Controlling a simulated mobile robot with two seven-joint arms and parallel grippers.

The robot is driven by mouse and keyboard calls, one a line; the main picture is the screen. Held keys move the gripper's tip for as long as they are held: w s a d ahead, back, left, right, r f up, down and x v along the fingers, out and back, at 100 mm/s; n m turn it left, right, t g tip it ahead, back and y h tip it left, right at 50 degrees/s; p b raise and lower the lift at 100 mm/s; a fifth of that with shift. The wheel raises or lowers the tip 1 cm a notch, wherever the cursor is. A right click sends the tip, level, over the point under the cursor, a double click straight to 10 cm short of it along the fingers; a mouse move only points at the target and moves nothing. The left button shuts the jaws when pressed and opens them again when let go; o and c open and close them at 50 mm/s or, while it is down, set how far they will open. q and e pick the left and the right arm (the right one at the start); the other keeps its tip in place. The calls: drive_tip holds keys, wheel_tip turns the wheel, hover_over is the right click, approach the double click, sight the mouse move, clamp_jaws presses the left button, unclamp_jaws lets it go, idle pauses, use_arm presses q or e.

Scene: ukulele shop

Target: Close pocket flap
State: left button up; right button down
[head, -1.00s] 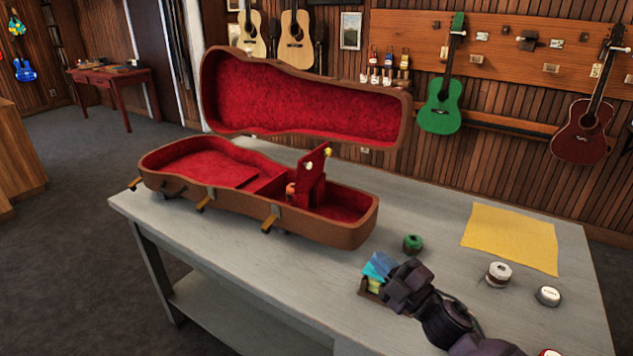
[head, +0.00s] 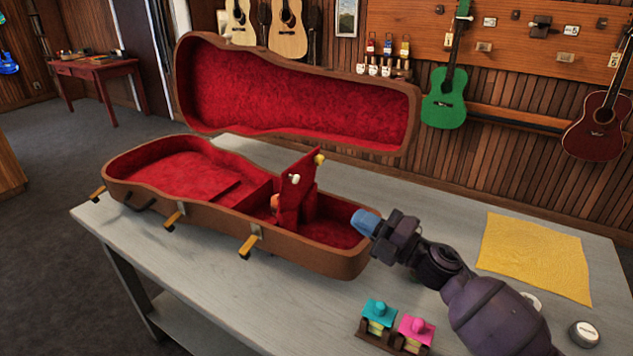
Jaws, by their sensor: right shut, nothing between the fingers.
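A brown ukulele case (head: 300,243) with red plush lining lies on the grey table, its lid (head: 290,95) standing open at the back. A red pocket flap (head: 299,183) stands raised and tilted inside the right part of the case, above the pocket. It bears a small whitish knob and a yellow one. My right gripper (head: 364,221) is shut and empty, its blue tips at the case's right end, to the right of the flap and apart from it. My left gripper is not in view.
Two small house-shaped items with teal (head: 378,313) and pink (head: 416,330) tops stand at the table's front. A yellow cloth (head: 535,257) and a round tin (head: 584,334) lie at the right. Yellow latches (head: 248,246) stick out along the case's front.

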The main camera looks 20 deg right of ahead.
sight(297, 181)
drive_tip(key=shift+w+a+r, duration=0.25)
drive_tip(key=shift+w+a, duration=0.2)
drive_tip(key=x, duration=1.2)
drive_tip(key=shift+w+a, duration=0.2)
use_arm(q)
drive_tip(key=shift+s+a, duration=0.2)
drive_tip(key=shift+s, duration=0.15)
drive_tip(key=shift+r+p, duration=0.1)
drive_tip(key=shift+p, duration=0.2)
